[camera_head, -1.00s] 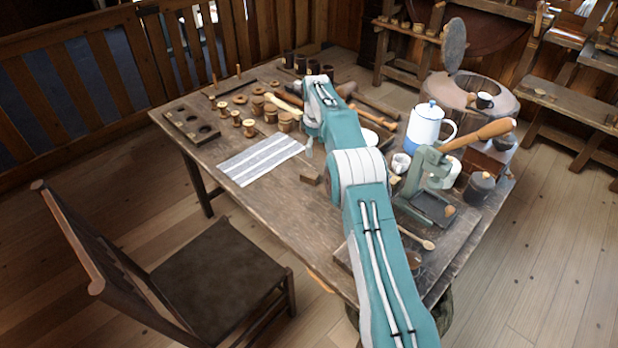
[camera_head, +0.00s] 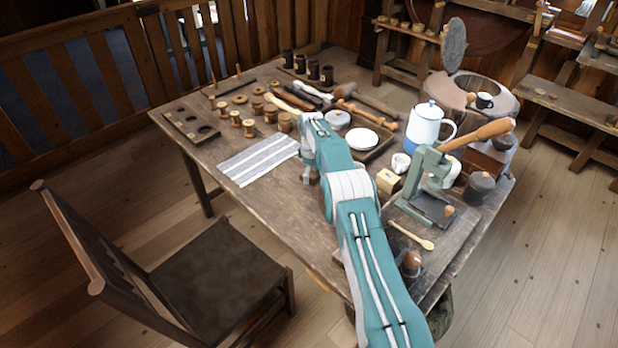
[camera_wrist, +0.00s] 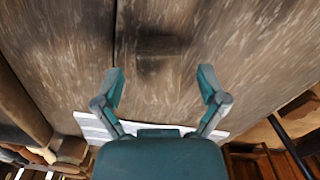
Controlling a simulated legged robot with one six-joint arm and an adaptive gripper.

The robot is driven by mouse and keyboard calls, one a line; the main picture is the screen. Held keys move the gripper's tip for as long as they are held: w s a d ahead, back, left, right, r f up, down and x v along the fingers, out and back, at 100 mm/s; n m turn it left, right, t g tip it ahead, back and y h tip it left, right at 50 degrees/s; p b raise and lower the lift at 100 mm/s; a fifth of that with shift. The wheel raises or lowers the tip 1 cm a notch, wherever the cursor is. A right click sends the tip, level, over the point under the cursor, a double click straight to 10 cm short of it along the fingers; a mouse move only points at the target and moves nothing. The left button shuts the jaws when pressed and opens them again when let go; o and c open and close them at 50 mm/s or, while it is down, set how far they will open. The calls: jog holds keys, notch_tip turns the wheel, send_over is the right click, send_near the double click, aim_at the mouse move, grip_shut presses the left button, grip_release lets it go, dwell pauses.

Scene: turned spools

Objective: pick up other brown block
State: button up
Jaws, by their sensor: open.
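A small brown block (camera_wrist: 158,46) lies on the wooden table and shows in the wrist view, ahead of my fingertips and roughly centred between them. It is close in colour to the table boards, so its edges are faint. My gripper (camera_wrist: 162,82) is open and empty, its two fingers spread wide and apart from the block. In the head view my gripper (camera_head: 308,176) hangs over the table to the right of the striped cloth and largely hides the block there.
A striped cloth (camera_head: 258,160) lies left of my gripper. Several wooden spools (camera_head: 249,128) stand behind it. A tray with white dishes (camera_head: 361,138), a pale box (camera_head: 388,181), a blue-and-white pot (camera_head: 424,128) and a green press (camera_head: 428,180) stand to the right.

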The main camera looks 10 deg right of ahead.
jog(key=shift+f, duration=0.7)
jog(key=c, duration=1.1)
jog(key=shift+r, duration=0.15)
jog(key=shift+r, duration=0.3)
notch_tip(320, 180, up, 2)
jog(key=shift+r, duration=0.1)
jog(key=s+d+r, duration=0.1)
jog(key=d+r, duration=0.2)
jog(key=d, duration=0.1)
jog(key=s+d+r, duration=0.1)
jog(key=d+r, duration=0.2)
jog(key=d, duration=0.2)
jog(key=s+d+r, duration=0.1)
jog(key=d+r, duration=0.3)
jog(key=shift+s+d, duration=0.35)
